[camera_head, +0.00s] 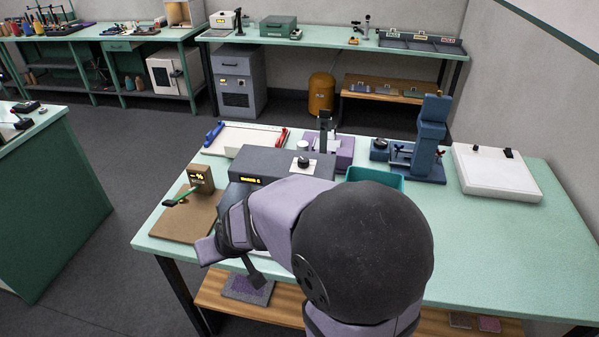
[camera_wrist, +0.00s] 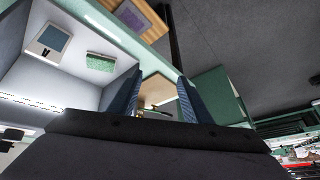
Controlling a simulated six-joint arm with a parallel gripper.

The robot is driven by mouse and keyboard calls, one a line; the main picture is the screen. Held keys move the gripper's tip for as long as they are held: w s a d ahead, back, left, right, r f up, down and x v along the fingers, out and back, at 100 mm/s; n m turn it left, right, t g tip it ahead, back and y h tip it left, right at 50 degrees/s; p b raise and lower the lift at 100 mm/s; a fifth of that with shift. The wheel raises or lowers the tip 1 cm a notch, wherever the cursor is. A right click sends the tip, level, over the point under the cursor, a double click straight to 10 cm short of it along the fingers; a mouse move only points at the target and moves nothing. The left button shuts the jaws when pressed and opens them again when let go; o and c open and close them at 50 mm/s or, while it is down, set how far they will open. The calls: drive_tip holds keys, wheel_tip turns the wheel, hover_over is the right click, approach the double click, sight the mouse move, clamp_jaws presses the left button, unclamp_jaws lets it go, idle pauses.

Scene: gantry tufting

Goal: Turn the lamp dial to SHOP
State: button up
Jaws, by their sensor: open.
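A dark round dial (camera_head: 303,162) sits on a small white plate on top of the grey cabinet (camera_head: 262,163) in the head view. I take it for the lamp dial; its markings are too small to read. The cabinet front has a lit amber display. In the wrist view my gripper (camera_wrist: 159,97) is open, its two blue fingers apart with nothing held between them. Past the fingers shows part of the brown mat. In the head view my arm covers the cabinet's lower front, and the fingertips cannot be made out. The gripper is apart from the dial.
A teal bin (camera_head: 377,178), blue press (camera_head: 426,145) and white panel (camera_head: 496,172) stand right. The wrist view shows a bright white interior with a green patch (camera_wrist: 101,62). The bench's right front is clear.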

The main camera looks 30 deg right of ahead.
drive_tip(key=w+d+r+m+t+h+b, duration=0.1)
drive_tip(key=w+d+m+t+h+b, duration=0.2)
drive_tip(key=w, duration=0.4)
drive_tip(key=w+d+r+t+h+b, duration=0.1)
drive_tip(key=w+d+t+h+b, duration=0.2)
drive_tip(key=w, duration=0.4)
drive_tip(key=d+m+h+b, duration=0.1)
drive_tip(key=d, duration=0.2)
drive_tip(key=d+r+m+h+b, duration=0.1)
drive_tip(key=d+h+b, duration=0.1)
drive_tip(key=d, duration=0.1)
drive_tip(key=d+r+m+h+b, duration=0.1)
drive_tip(key=d+m+h, duration=0.1)
drive_tip(key=d, duration=0.1)
drive_tip(key=shift+w+d+r+b, duration=0.2)
drive_tip(key=shift+w+d+b, duration=0.05)
drive_tip(key=shift+d+b, duration=0.1)
drive_tip(key=m+g+h+b, duration=0.3)
drive_tip(key=m+g+h, duration=0.1)
drive_tip(key=m+h, duration=0.15)
approach(300, 163)
drive_tip(key=d, duration=0.2)
drive_tip(key=shift+n, duration=0.35)
drive_tip(key=shift+w+p+x, duration=0.2)
drive_tip(key=shift+p+x, duration=0.5)
drive_tip(key=shift+x, duration=1.2)
drive_tip(key=shift+w+p+x, duration=0.15)
drive_tip(key=shift+p+x, duration=0.5)
drive_tip(key=shift+x, duration=1.25)
drive_tip(key=shift+a, duration=0.2)
